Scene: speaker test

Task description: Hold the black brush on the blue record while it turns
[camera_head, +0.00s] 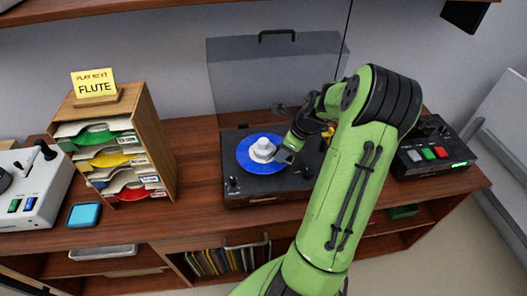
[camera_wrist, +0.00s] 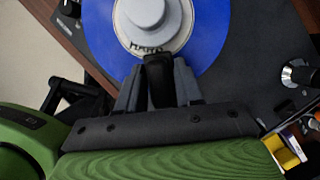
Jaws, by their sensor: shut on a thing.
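The blue record (camera_head: 245,158) lies on the black turntable (camera_head: 240,188), whose clear lid stands open behind it. A white stepped piece (camera_head: 263,150) stands at the record's centre. In the wrist view the blue record (camera_wrist: 100,28) shows around a pale label with dark lettering. My gripper (camera_head: 287,154) is over the record's right part. In the wrist view my gripper (camera_wrist: 158,88) is shut on the black brush (camera_wrist: 159,82), whose far end is at the label's near edge. I cannot tell whether the brush touches the record.
A wooden rack (camera_head: 152,145) with coloured sleeves stands left, with a yellow "FLUTE" card (camera_head: 94,84) on top. A black box with coloured buttons (camera_head: 435,158) stands right. A white device (camera_head: 35,190) and a blue square (camera_head: 84,214) lie far left. A yellow object (camera_wrist: 285,150) is near my gripper.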

